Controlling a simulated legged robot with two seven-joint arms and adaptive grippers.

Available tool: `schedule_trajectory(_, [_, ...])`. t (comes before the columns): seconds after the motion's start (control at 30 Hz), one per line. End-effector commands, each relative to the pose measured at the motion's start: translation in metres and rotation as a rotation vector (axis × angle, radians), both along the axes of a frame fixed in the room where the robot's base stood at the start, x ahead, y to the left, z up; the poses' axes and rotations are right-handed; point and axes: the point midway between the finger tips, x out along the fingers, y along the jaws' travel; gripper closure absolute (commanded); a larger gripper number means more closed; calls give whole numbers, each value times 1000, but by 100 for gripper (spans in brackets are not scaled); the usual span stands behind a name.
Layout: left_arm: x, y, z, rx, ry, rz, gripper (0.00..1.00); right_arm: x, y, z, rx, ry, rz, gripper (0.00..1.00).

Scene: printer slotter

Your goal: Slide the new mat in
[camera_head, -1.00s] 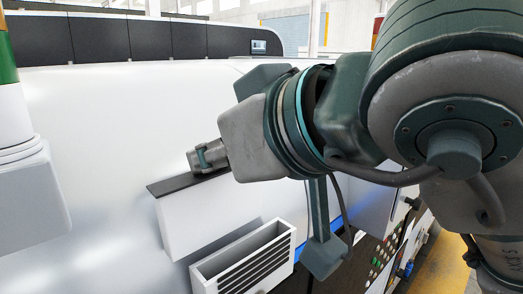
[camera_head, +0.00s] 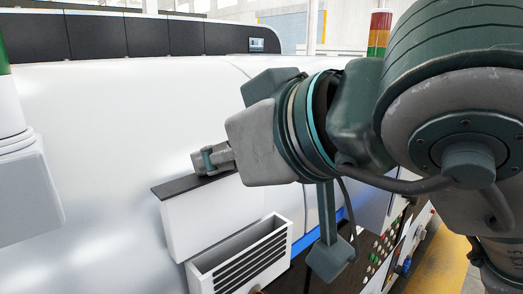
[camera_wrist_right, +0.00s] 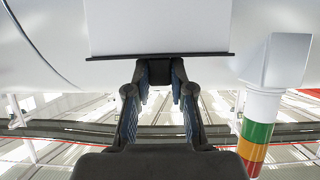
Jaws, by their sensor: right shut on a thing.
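The new mat is a flat white panel (camera_head: 208,218) with a dark strip (camera_head: 185,185) along its top edge. It hangs roughly upright. My right gripper (camera_head: 201,163) is shut on the dark strip from above. In the right wrist view the gripper (camera_wrist_right: 159,72) meets the middle of the strip (camera_wrist_right: 208,55), with the white panel (camera_wrist_right: 158,26) beyond it. A white slotted box (camera_head: 240,258) with dark slots is below and to the right of the panel. The panel's lower right part overlaps the box's edge in the picture; I cannot tell whether they touch. My left gripper is out of view.
A large white rounded machine (camera_head: 110,130) fills the background, with a small screen (camera_head: 257,45). A grey post with a green light (camera_head: 10,105) stands at the left. A panel of coloured buttons (camera_head: 385,245) is at the lower right. A signal light (camera_wrist_right: 255,135) shows in the wrist view.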

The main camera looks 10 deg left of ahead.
Motion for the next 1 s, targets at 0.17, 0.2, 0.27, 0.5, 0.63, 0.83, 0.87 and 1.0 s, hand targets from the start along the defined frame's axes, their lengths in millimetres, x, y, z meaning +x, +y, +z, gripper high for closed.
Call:
schedule_trajectory(0.17, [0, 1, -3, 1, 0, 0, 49, 0, -8, -4, 6, 0, -2, 100])
schedule_trajectory(0.2, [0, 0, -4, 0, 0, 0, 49, 0, -8, -5, 6, 0, -2, 100])
schedule_trajectory(0.27, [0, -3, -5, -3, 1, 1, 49, 0, -7, -6, 5, 0, -1, 100])
schedule_trajectory(0.5, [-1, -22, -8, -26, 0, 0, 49, 0, 4, -13, -1, 0, -1, 100])
schedule_trajectory(0.63, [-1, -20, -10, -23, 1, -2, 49, 0, 8, -17, -3, 1, 0, 100])
schedule_trajectory(0.83, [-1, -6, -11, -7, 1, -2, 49, -1, 7, -20, -4, 1, 2, 57])
schedule_trajectory(0.87, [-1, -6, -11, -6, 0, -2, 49, -1, 6, -20, -4, 1, 2, 50])
schedule_trajectory(1.0, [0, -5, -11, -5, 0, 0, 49, -1, 3, -19, -1, 1, 0, 48])
